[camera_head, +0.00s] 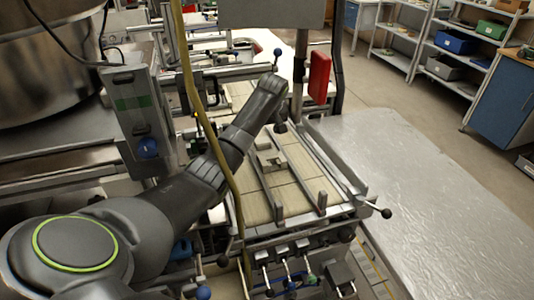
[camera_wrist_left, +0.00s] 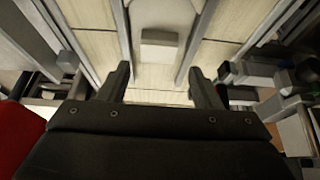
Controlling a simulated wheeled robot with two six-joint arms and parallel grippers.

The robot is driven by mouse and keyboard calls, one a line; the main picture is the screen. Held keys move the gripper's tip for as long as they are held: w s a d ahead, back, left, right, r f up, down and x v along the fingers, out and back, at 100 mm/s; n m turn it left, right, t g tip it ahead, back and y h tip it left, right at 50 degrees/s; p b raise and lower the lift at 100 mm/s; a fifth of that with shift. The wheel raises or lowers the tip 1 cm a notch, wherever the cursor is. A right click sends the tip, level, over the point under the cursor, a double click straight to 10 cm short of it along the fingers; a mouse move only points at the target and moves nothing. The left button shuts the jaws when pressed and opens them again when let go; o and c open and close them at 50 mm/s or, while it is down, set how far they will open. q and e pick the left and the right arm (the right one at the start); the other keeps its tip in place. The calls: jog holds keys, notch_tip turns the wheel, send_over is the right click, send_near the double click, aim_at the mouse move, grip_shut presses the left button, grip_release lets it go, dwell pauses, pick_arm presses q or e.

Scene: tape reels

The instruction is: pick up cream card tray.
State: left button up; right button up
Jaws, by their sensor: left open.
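A small pale cream piece (camera_head: 270,159), which looks like the card tray, lies on the slatted bed between two metal rails in the head view. In the left wrist view a pale, rounded piece (camera_wrist_left: 160,14) with a small block (camera_wrist_left: 161,46) at its near end lies ahead of the fingers; its far end is cut off by the top edge. My left gripper (camera_wrist_left: 161,88) is open, its two dark fingers apart with nothing between them. In the head view my left arm reaches over the bed, and the gripper (camera_head: 280,126) is small and dark just beyond the piece. My right gripper is not seen.
Metal rails (camera_head: 313,155) run along both sides of the bed. A red box (camera_head: 319,77) hangs on a post at the back. Knobs and levers (camera_head: 290,260) line the near edge. A broad, pale, shiny surface (camera_head: 430,180) at the right is clear.

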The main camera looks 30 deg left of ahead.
aim_at(263, 142)
pick_arm(q)
jog(key=shift+a+f, duration=0.2)
jog(key=shift+f, duration=0.2)
jog(key=shift+w+d+f, duration=0.1)
jog(key=shift+w+f, duration=0.1)
jog(key=shift+f, duration=0.15)
jog(key=x, duration=0.5)
jog(key=shift+w, duration=0.1)
jog(key=shift+f, duration=0.1)
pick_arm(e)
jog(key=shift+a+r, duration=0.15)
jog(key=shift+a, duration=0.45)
pick_arm(q)
jog(key=c, duration=0.9)
